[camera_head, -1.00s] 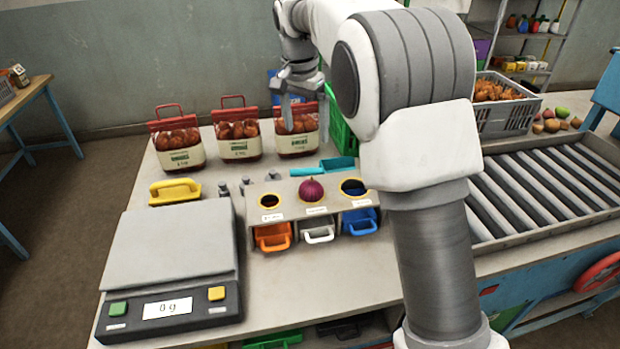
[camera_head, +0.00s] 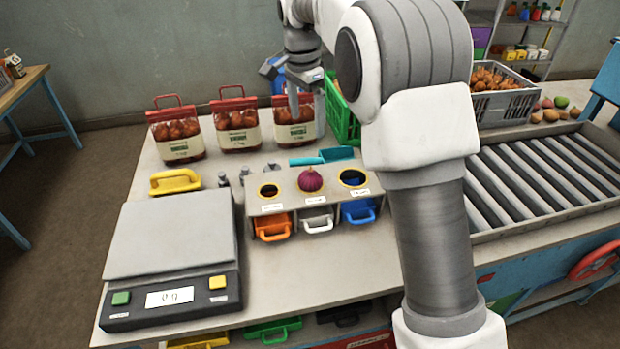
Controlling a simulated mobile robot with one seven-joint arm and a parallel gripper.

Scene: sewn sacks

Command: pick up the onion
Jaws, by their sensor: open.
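The onion (camera_head: 310,180) is purple-red and round with a small pointed top. It sits in the middle hole of a beige sorting stand (camera_head: 284,207), which has three round holes with yellow rims. The left and right holes look empty. My gripper (camera_head: 307,108) is open and empty, fingers pointing down. It is above and behind the onion in the picture, in front of the rightmost onion sack (camera_head: 291,135), and clear of the onion. The lower part of the onion is hidden in the hole.
Orange (camera_head: 272,228), white (camera_head: 317,221) and blue (camera_head: 359,211) handled bins sit under the stand. A teal scoop (camera_head: 325,157) lies behind it. A scale (camera_head: 172,235) stands left, a green crate (camera_head: 340,112) behind, a roller conveyor (camera_head: 545,180) right. Bare tabletop lies in front.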

